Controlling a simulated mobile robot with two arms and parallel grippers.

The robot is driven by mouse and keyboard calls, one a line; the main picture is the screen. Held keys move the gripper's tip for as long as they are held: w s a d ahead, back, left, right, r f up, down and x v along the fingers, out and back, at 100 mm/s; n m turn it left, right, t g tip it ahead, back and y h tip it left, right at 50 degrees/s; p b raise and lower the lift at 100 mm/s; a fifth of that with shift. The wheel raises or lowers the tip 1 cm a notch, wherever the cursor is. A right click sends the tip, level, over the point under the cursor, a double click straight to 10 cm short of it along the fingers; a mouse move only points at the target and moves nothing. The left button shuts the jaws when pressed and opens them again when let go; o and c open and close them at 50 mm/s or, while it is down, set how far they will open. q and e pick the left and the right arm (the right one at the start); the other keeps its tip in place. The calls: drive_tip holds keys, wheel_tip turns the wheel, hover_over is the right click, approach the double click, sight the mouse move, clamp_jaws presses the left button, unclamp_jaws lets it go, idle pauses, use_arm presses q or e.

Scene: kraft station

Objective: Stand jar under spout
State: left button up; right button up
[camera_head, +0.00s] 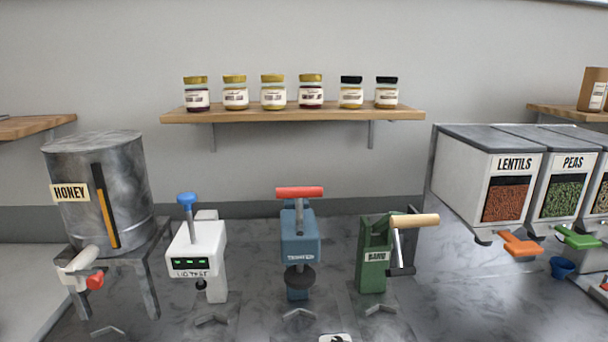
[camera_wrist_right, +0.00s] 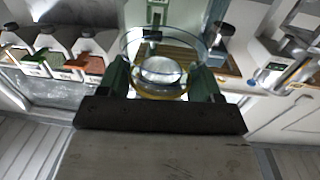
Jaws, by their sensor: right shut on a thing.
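A clear glass jar (camera_wrist_right: 160,68) with a yellowish band near its base shows in the right wrist view. My right gripper (camera_wrist_right: 160,82) is shut on it, one green finger on each side. The jar and my right gripper are not seen in the head view. In the head view, a grey metal honey tank (camera_head: 125,180) stands on legs at the left. Its pale spout (camera_head: 78,266) with a red tip sticks out low at the front. The lentils bin (camera_head: 470,165) at the right has an orange spout (camera_head: 519,244). My left gripper is in neither view.
A white device (camera_head: 190,248), a blue press (camera_head: 300,235) and a green cranked device (camera_head: 373,262) stand in a row on the grey counter (camera_head: 255,290). A wall shelf (camera_head: 290,115) holds several lidded jars. A small blue cup (camera_head: 562,267) stands at the right.

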drive_tip(key=shift+d, duration=0.1)
idle(0.5)
drive_tip(key=w+d+r+m+h, duration=0.1)
drive_tip(key=w+d+r+h, duration=0.1)
drive_tip(key=d, duration=0.8)
drive_tip(key=shift+w+d+r, duration=0.35)
drive_tip(key=shift+w+r, duration=0.25)
drive_tip(key=shift+w, duration=0.25)
drive_tip(key=d+r, duration=0.1)
drive_tip(key=d, duration=0.1)
drive_tip(key=w+d+r+m+h, duration=0.1)
drive_tip(key=d+r, duration=0.1)
drive_tip(key=d, duration=0.1)
drive_tip(key=d+r+h, duration=0.1)
drive_tip(key=d+r, duration=0.1)
drive_tip(key=d, duration=0.1)
drive_tip(key=shift+w+d+r+m+g, duration=0.2)
drive_tip(key=shift+r+m+g, duration=0.1)
drive_tip(key=shift+m, duration=0.1)
drive_tip(key=shift+f, duration=0.1)
